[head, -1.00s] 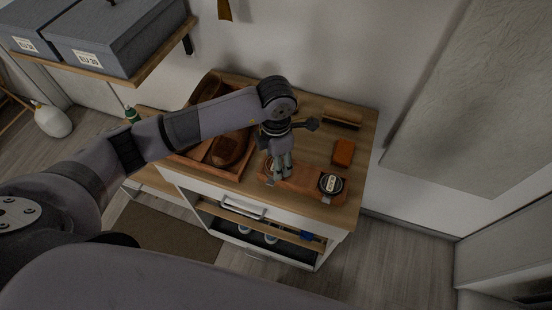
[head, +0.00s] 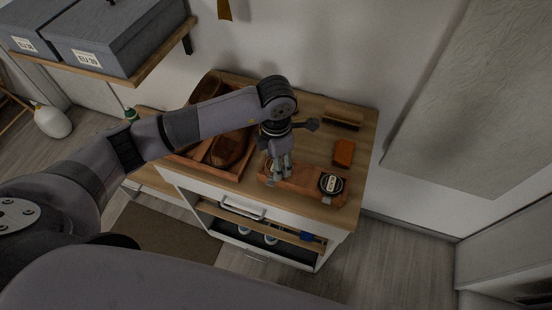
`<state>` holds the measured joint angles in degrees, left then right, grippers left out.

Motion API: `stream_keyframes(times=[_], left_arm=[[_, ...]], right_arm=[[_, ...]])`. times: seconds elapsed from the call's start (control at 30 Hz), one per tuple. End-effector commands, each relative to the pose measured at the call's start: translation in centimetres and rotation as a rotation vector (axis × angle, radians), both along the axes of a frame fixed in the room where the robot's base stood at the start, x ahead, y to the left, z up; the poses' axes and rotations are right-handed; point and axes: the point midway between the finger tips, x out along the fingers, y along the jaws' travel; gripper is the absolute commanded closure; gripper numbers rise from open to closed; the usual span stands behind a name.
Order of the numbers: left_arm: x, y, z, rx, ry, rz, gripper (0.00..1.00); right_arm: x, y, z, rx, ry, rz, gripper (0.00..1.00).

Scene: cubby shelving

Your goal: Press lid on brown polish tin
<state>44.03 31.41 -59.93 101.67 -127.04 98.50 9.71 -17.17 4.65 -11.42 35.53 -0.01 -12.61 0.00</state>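My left gripper (head: 280,170) points down over the left end of a reddish-brown strip (head: 307,182) on the cabinet top. Its fingers look close together, but whether they are shut or hold anything is too small to tell. A round tin (head: 269,166) is partly hidden behind the fingers. Another round tin with a dark top and pale label (head: 331,184) sits on the right end of the strip. I cannot tell which tin is the brown polish. My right gripper is not in view.
A wooden tray (head: 243,172) with brown shoes (head: 230,150) lies left of the gripper. An orange block (head: 343,152) and a brush (head: 343,118) lie behind the strip. A shelf with grey boxes (head: 120,40) hangs upper left. The cabinet's front has a handle (head: 243,211).

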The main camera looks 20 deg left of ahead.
Motion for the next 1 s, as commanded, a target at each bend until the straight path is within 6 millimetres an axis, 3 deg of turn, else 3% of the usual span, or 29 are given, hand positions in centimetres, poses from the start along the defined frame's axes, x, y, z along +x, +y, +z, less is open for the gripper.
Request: stream_keyframes(times=[0.13, 0.17, 0.5, 0.73, 1.0], left_arm=[[0.01, 0.01, 0.01, 0.0, 0.0, 0.0, 0.6], [0.01, 0.01, 0.01, 0.0, 0.0, 0.0, 0.47], [0.02, 0.02, 0.01, 0.001, -0.001, 0.0, 0.24], [0.02, 0.02, 0.0, 0.0, 0.0, 0.0, 0.24], [0.01, 0.01, 0.0, 0.0, 0.0, 0.0, 0.06]], right_arm=[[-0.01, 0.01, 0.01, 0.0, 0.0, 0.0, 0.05], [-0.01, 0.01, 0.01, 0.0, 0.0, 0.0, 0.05], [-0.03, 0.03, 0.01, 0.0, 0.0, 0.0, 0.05], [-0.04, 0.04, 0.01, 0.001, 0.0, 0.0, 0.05], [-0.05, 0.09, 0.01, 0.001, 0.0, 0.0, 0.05]])
